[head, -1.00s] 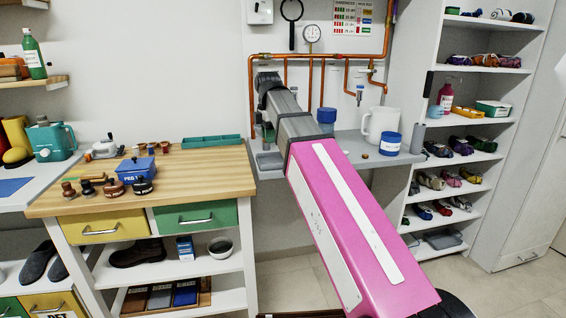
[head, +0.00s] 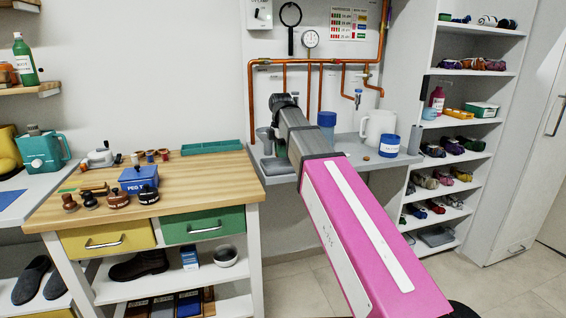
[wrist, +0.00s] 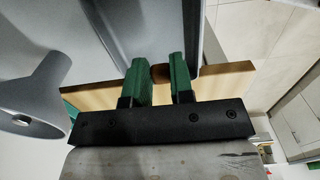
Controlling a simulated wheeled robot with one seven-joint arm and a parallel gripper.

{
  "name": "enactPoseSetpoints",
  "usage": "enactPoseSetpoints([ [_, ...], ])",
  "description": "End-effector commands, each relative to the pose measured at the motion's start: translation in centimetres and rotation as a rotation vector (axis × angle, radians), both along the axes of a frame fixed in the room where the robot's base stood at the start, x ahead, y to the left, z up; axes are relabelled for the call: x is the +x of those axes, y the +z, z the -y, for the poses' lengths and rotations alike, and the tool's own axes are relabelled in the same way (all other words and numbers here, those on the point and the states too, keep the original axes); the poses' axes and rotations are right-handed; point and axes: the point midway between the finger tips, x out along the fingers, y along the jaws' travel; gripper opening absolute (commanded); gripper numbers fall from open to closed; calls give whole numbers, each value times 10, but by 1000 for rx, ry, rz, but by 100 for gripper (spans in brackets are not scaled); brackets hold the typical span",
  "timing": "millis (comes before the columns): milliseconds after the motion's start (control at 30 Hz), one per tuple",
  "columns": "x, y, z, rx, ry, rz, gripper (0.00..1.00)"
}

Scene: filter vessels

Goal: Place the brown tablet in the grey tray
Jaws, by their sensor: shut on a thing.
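My gripper (wrist: 160,80) shows in the wrist view with two green fingers closed on a small brown thing, which I take for the brown tablet (wrist: 160,73). Only a sliver of it shows between the fingers. A large grey surface with a raised rim, apparently the grey tray (wrist: 198,30), lies close beyond the fingertips. In the head view the grey tray (head: 277,170) sits at the left end of the grey wall shelf, below the end of my arm. My arm hides most of the gripper there. I cannot tell whether the tablet touches the tray.
A grey funnel (wrist: 38,100) stands close to the left of my gripper. On the wall shelf (head: 350,165) stand a blue-topped container (head: 327,122), a white jug (head: 380,127) and a blue-labelled tub (head: 389,145). The wooden bench (head: 215,172) is at the left.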

Motion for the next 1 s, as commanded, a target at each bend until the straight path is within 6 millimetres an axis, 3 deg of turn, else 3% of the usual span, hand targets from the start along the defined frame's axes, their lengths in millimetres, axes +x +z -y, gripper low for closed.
enactPoseSetpoints([
  [267, 11, -13, 8, 0, 1, 0, 0],
  [567, 10, -47, 8, 0, 0, -1, 0],
  [967, 11, -51, 8, 0, 0, 1, 0],
  [1000, 11, -51, 8, 0, 0, 1, 32],
])
